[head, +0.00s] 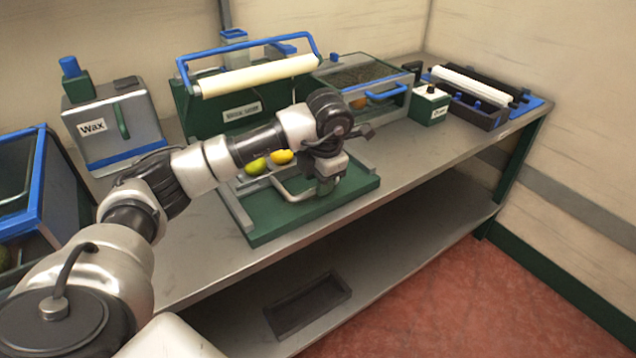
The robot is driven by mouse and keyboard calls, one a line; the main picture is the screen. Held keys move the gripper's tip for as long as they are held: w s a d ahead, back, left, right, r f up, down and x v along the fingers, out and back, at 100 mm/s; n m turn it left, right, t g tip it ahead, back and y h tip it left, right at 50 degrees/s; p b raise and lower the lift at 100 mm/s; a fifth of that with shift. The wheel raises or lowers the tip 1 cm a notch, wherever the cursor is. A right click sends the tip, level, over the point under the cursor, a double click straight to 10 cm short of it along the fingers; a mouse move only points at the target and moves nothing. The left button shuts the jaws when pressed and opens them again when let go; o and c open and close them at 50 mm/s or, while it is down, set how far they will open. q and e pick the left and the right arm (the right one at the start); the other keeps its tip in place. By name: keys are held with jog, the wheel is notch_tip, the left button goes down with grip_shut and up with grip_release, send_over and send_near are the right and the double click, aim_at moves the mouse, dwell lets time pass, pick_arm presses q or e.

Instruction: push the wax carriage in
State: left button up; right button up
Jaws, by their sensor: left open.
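A grey unit labelled "Wax" (110,128) stands at the back left, with a green handle on its front and a blue strip along its base. A green tray with grey rails (330,204) sits in front of a green machine (240,112). I cannot tell which part is the wax carriage. A pale bent handle (290,194) shows on the tray, beside my left gripper (326,186). The gripper is open and points down over the tray; its fingertips are partly hidden, and I cannot tell whether it touches the handle. My right gripper is out of view.
A greenish fruit (256,166) and a yellow fruit (282,156) lie behind my forearm. A blue-framed bin (40,190) stands at the left. A green box (430,104) and a roller tray (480,112) stand at the right. The front right bench top (425,150) is clear.

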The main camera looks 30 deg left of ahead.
pick_arm(q)
jog(key=shift+a+f, duration=0.15)
jog(key=shift+f, duration=0.7)
grip_shut()
jog(key=shift+w, duration=0.1)
